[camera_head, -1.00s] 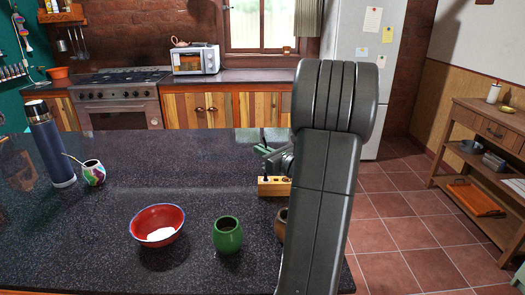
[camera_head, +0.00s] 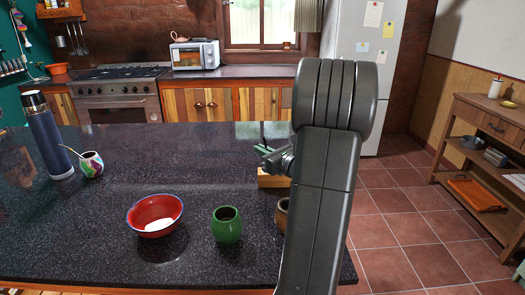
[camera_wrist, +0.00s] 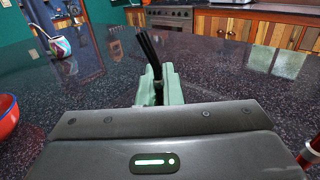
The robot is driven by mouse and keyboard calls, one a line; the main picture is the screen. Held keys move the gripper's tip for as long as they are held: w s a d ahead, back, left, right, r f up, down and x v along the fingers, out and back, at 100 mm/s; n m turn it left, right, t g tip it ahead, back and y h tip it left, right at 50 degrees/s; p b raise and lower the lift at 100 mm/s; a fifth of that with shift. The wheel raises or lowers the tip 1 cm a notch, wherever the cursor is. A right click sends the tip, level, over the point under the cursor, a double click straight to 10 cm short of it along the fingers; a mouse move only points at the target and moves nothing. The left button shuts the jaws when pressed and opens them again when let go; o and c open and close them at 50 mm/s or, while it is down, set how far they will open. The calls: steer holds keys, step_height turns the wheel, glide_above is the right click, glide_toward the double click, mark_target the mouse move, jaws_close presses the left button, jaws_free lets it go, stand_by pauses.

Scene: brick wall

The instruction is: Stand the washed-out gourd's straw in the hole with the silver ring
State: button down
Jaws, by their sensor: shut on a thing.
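My gripper (camera_wrist: 152,88) has pale green fingers and is shut on a dark slender thing (camera_wrist: 148,50) that sticks up, leaning left in the wrist view; I cannot tell whether it is one straw. In the head view my gripper (camera_head: 268,155) is just above a wooden block (camera_head: 270,181), partly hidden by my arm. No holes or silver ring can be made out on it. A green gourd (camera_head: 227,226) and a half-hidden brown gourd (camera_head: 281,216) stand nearer. A multicoloured gourd (camera_head: 92,164) at left has a straw (camera_head: 70,151) in it.
A red bowl (camera_head: 155,226) with something white inside stands left of the green gourd. A dark blue flask (camera_head: 48,138) stands at far left. The middle of the dark counter (camera_head: 165,165) is clear. A red and silver thing (camera_wrist: 312,155) shows at the wrist view's right edge.

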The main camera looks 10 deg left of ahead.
steer(key=c, duration=1.5)
jaws_free()
steer(key=b+v, duration=0.1)
steer(key=v, duration=1.2)
steer(key=shift+s+d, duration=0.3)
steer(key=p+x, duration=0.1)
steer(key=x, duration=1.3)
steer(key=shift+d+r, duration=0.1)
steer(key=shift+r, duration=0.1)
steer(key=shift+d+f, duration=0.1)
